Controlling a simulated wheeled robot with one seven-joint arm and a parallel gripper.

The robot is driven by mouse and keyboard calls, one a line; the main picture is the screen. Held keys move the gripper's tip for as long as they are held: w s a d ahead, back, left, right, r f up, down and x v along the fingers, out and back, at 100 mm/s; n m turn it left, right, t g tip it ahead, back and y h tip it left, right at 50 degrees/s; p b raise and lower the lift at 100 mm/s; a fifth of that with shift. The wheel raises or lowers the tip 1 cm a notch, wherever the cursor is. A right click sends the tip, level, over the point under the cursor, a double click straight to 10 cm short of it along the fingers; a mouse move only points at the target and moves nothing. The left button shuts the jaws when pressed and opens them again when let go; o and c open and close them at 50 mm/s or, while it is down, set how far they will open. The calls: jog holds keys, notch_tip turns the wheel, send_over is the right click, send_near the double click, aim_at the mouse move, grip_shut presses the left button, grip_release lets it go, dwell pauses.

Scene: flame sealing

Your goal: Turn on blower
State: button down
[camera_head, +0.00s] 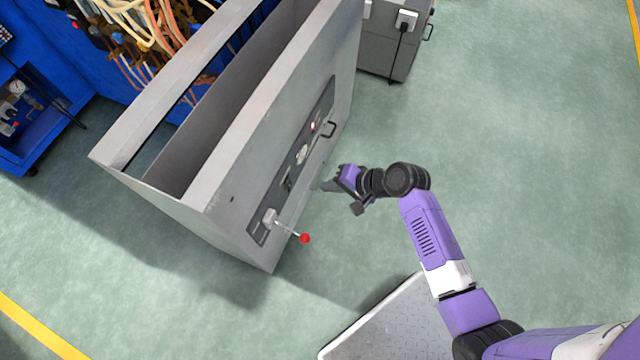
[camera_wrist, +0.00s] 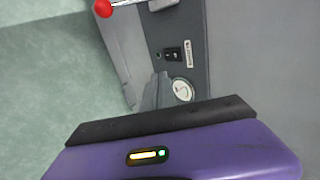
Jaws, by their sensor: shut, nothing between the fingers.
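A grey machine cabinet (camera_head: 225,160) carries a dark control panel (camera_head: 268,205) on its side. The label is too small to read surely. The switch also shows in the head view (camera_head: 287,183), small. My gripper (camera_head: 328,185) is shut and empty, close in front of the panel's middle. In the wrist view its grey fingers (camera_wrist: 156,93) lie just below the switch, beside a round white dial (camera_wrist: 182,90). I cannot tell whether they touch the panel.
A lever with a red knob (camera_head: 304,238) sticks out of the panel's near end; it also shows in the wrist view (camera_wrist: 103,8). A grey box (camera_head: 385,50) stands behind, and a metal plate (camera_head: 375,325) lies in front. The green floor at right is clear.

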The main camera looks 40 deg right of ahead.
aim_at(288, 183)
jog(key=shift+s+d+r, duration=0.15)
jog(key=shift+s+r, duration=0.1)
jog(key=shift+r, duration=0.05)
jog(key=shift+s+d+f, duration=0.1)
jog(key=shift+f, duration=0.65)
jog(key=w+a+r+b+x, duration=0.1)
jog(key=r+b+x, duration=0.1)
jog(key=x, duration=1.1)
jog(key=shift+w, duration=0.35)
jog(key=shift+a+f, duration=0.1)
jog(key=shift+a, duration=0.05)
